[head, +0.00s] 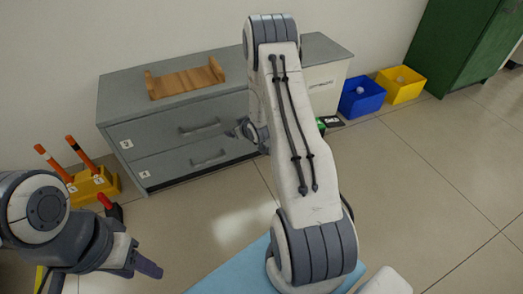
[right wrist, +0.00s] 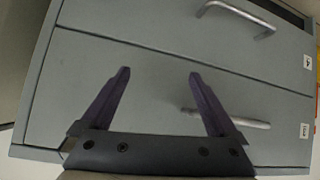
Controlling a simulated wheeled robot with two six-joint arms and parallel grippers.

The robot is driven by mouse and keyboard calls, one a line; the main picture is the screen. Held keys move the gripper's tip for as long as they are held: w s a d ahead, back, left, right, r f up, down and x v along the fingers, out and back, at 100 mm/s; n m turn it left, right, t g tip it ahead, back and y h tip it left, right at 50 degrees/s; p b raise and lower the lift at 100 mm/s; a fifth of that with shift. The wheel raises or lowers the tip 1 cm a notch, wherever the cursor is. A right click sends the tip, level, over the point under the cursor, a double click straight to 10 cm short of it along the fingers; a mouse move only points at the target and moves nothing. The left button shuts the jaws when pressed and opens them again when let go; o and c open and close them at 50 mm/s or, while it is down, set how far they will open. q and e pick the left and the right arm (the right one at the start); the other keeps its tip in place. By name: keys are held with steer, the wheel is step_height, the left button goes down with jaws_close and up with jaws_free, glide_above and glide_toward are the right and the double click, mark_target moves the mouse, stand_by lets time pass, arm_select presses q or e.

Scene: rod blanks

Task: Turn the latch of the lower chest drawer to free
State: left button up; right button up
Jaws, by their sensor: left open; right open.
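The grey chest (head: 165,106) stands against the wall with two drawers. The lower drawer (head: 170,168) and the upper drawer (head: 160,132) look shut, each with a bar handle and a small label. I cannot make out a latch; my right arm hides the chest's right part. My right gripper (head: 243,131) is before the chest front, partly behind its own arm. In the right wrist view the gripper (right wrist: 158,73) is open and empty, facing the drawer fronts, which appear upside down with the lower drawer's handle (right wrist: 238,18) at the top. My left gripper (head: 148,268) is open and empty, away from the chest.
A wooden tray (head: 185,84) lies on the chest. Orange rods stand in a yellow block (head: 92,186) left of it. A blue bin (head: 362,98), a yellow bin (head: 401,86) and a green cabinet (head: 465,45) stand at right. The floor before the lower drawer is mostly clear.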

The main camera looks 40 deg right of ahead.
steer(key=s+d+f+t, duration=0.25)
steer(key=d+f, duration=0.35)
steer(key=f, duration=0.3)
steer(key=s+d+f+m+t+h, duration=0.2)
steer(key=s+f+t, duration=0.35)
steer(key=s, duration=0.25)
steer(key=b+x, duration=0.6)
steer(key=x, duration=0.4)
steer(key=shift+f+g, duration=0.3)
steer(key=shift+f, duration=0.25)
steer(key=shift+s+d+m+h, duration=0.1)
steer(key=shift+m+h, duration=0.2)
steer(key=shift+h, duration=0.1)
steer(key=c, duration=1.4)
